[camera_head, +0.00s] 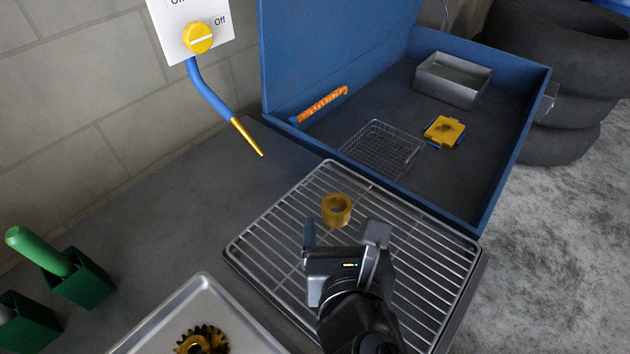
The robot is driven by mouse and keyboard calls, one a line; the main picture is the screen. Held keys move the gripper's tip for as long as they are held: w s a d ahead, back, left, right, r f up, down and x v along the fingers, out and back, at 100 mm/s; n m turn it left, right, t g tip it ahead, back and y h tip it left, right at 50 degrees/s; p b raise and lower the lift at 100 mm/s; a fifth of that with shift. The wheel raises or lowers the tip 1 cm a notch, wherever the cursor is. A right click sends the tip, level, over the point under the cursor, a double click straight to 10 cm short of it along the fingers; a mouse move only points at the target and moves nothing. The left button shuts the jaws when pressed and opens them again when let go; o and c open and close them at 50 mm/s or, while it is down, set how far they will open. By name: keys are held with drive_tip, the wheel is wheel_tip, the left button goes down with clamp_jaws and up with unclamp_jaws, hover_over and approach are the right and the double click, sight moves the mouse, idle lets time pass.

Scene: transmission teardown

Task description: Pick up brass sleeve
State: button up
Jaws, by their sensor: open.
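The brass sleeve (337,210) is a short, hollow golden cylinder. It stands upright on the wire rack (262,250), in the rack's upper left part. My gripper (343,232) is open just in front of the sleeve, its two fingers pointing toward it. The left finger ends to the lower left of the sleeve and the right finger to its lower right. The sleeve appears outside the jaws. I cannot tell the exact height of the fingers above the rack.
A blue open bin (490,170) behind the rack holds a wire basket (382,150), a metal tub (453,80) and a yellow-blue part (444,131). A blue hose nozzle (222,108) hangs at left. A metal tray (190,300) with a brass gear (203,341) lies front left, near green holders (80,280).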

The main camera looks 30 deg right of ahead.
sight(337, 206)
drive_tip(key=shift+w+d+f, duration=0.15)
drive_tip(key=shift+w+d, duration=0.1)
drive_tip(key=shift+w, duration=0.35)
drive_tip(key=shift+w+d+f, duration=0.15)
drive_tip(key=shift+w+d, duration=0.05)
drive_tip(key=shift+w, duration=0.4)
drive_tip(key=x, duration=0.6)
drive_tip(key=shift+s, duration=0.1)
drive_tip(key=shift+r, duration=0.1)
drive_tip(key=c, duration=1.4)
